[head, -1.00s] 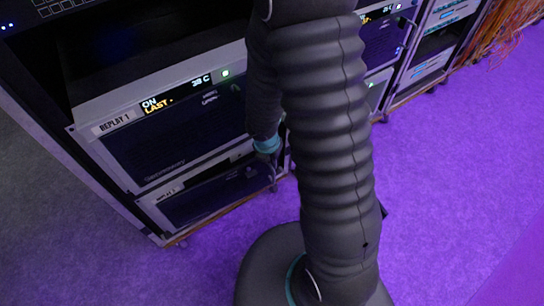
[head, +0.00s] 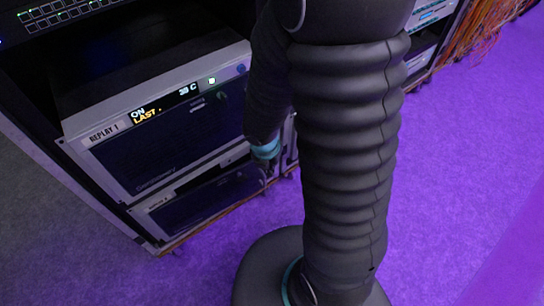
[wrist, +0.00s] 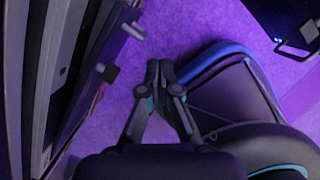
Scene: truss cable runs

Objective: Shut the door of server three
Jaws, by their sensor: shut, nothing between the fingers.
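No label that reads server three is legible in either view. The upper unit (head: 165,140) at the left of the rack is labelled REPLAY 1, with a lit display reading ON LAST. A lower unit (head: 200,200) sits below it; its label is too small to read. My gripper (wrist: 160,68) is shut and empty in the wrist view, apart from the panel edges and dark handle-like parts (wrist: 107,72) to its left. In the head view my wrist is low beside the right end of the lower unit, and the fingertips are mostly hidden.
The rack frame (head: 88,205) stands at left, its foot on purple carpet (head: 470,170). Carpet is open to the right. Orange cables (head: 480,35) hang at the upper right. A dark object with a blue light (wrist: 285,25) shows at the wrist view's upper right.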

